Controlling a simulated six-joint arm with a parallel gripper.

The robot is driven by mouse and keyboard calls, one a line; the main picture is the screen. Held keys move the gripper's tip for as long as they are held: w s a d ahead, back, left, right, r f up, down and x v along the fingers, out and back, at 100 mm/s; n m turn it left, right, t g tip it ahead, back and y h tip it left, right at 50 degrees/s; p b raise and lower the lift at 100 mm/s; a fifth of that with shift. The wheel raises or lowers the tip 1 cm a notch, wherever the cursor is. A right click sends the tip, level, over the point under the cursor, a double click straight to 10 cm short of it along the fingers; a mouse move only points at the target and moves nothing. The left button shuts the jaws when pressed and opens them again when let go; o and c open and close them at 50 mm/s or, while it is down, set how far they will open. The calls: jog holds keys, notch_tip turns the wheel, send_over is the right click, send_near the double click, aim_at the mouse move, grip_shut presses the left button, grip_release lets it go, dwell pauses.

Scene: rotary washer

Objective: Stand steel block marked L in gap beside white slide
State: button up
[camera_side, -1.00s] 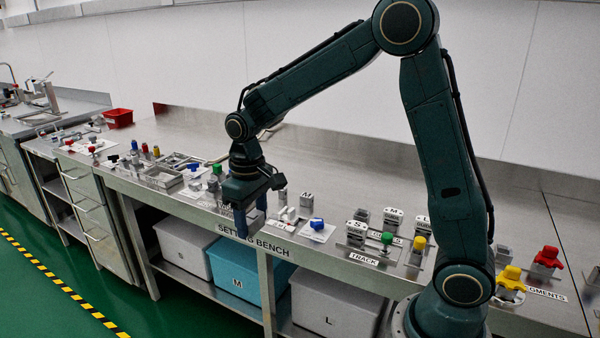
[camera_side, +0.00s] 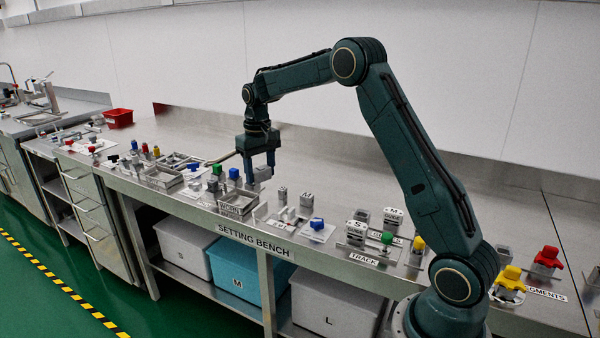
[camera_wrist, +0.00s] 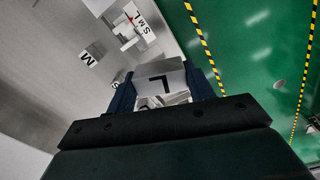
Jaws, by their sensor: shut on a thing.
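My gripper (camera_side: 261,167) is shut on the steel block marked L (camera_side: 263,174) and holds it above the bench. In the wrist view the block (camera_wrist: 162,78) sits between the two blue fingers, its black L facing the camera. The white slide (camera_side: 287,214) is on a small station on the bench, to the right of and below the gripper. In the wrist view this station, with its S M L label (camera_wrist: 144,26), lies beyond the block at the upper left. The gap beside the slide is too small to make out clearly.
A steel block marked M (camera_side: 306,200) and another steel block (camera_side: 281,194) stand behind the slide. A blue knob (camera_side: 317,223) is to its right. A shallow metal tray (camera_side: 238,204) lies to its left. The bench behind is clear.

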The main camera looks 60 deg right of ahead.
jog(key=d+m, duration=0.3)
jog(key=d, duration=1.2)
jog(key=m, duration=0.2)
send_over(318, 188)
jog(key=f, duration=0.2)
jog(key=shift+w+d+f, duration=0.1)
jog(key=shift+f, duration=6)
jog(key=shift+f, duration=0.15)
jog(key=o, duration=1.3)
notch_tip(318, 188, up, 12)
